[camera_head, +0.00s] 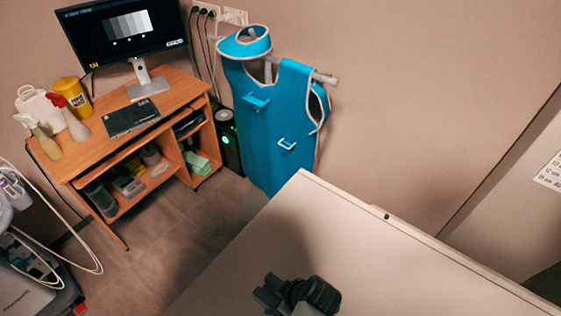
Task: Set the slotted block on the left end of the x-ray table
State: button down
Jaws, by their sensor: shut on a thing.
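The x-ray table (405,270) is the pale flat top at the lower right, with one corner pointing towards the wall. My gripper (268,294) is dark and shows at the bottom edge, over the table's left part in the picture. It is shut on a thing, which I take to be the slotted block. The block cannot be told apart from the dark jaws, and its slots do not show clearly. I cannot tell how high the gripper is above the table top.
The visible table top is otherwise clear. A blue lead apron (275,120) hangs on the wall beyond its corner. A wooden desk (100,150) with a monitor (125,30), bottles and a yellow tub (73,95) stands at the upper left. Cabled equipment (30,265) is at the lower left.

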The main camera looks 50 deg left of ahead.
jog(key=shift+w, duration=0.1)
jog(key=shift+f, duration=0.15)
grip_release()
jog(key=s+v, duration=0.1)
jog(key=v, duration=1.1)
jog(key=shift+w+b, duration=0.4)
jog(key=shift+w, duration=0.05)
jog(key=shift+d, duration=0.1)
